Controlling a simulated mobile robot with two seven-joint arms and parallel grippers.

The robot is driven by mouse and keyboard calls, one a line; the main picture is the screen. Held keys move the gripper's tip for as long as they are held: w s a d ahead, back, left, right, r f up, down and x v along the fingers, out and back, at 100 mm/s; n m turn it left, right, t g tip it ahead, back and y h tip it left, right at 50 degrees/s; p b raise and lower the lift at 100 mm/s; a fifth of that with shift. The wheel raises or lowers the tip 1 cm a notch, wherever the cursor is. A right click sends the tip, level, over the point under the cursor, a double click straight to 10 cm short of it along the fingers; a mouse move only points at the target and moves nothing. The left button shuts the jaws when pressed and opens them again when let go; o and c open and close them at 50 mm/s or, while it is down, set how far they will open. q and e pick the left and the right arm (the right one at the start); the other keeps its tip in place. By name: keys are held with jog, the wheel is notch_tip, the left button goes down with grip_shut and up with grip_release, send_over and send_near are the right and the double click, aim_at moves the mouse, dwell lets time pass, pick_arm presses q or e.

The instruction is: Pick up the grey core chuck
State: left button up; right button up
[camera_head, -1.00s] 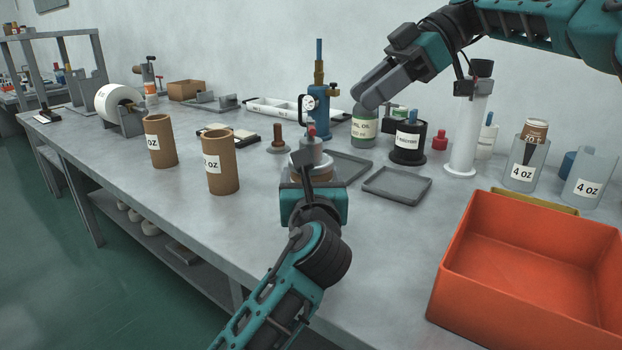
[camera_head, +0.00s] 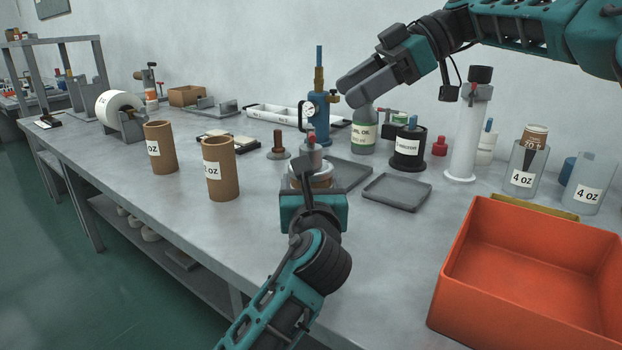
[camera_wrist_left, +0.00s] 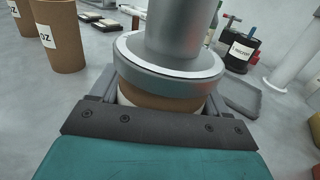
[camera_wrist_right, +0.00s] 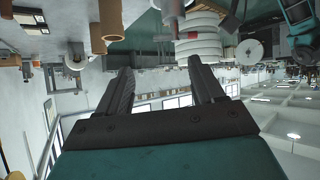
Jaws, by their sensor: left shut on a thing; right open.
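The grey core chuck (camera_head: 311,156), a disc with an upright cylinder, sits over a round brown body with a pale edge. In the left wrist view the chuck (camera_wrist_left: 172,70) fills the top centre. My left gripper (camera_head: 310,186) is shut around the round piece under the disc; its fingers are mostly hidden by the wrist and the piece. I cannot tell whether the piece touches the table. My right gripper (camera_head: 346,92) is raised above the back of the table, apart from the chuck. Its fingers (camera_wrist_right: 163,88) are spread with nothing between them.
Two brown tubes (camera_head: 221,170) stand left of the left gripper. A flat grey tray (camera_head: 397,192) lies to its right, and an orange bin (camera_head: 445,265) stands at front right. A blue gauge stand (camera_head: 319,115), green bottle (camera_head: 363,134) and white column (camera_head: 466,135) stand behind.

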jog(key=w+a+r+m+t+y, duration=0.1)
jog(key=w+a+r+m+t, duration=0.35)
jog(key=r+t, duration=0.25)
jog(key=w+a+r+m+t+y, duration=0.1)
jog(key=w+a+r+m+t, duration=0.35)
jog(key=r+m+t, duration=0.2)
jog(key=m+g+h, duration=0.7)
jog(key=m+h, duration=0.2)
jog(key=h, duration=0.5)
send_near(311, 131)
jog(key=f, duration=0.1)
jog(key=x, duration=1.1)
jog(key=shift+w+f, duration=0.2)
jog(key=shift+w, duration=0.1)
grip_shut()
jog(key=shift+r, duration=0.1)
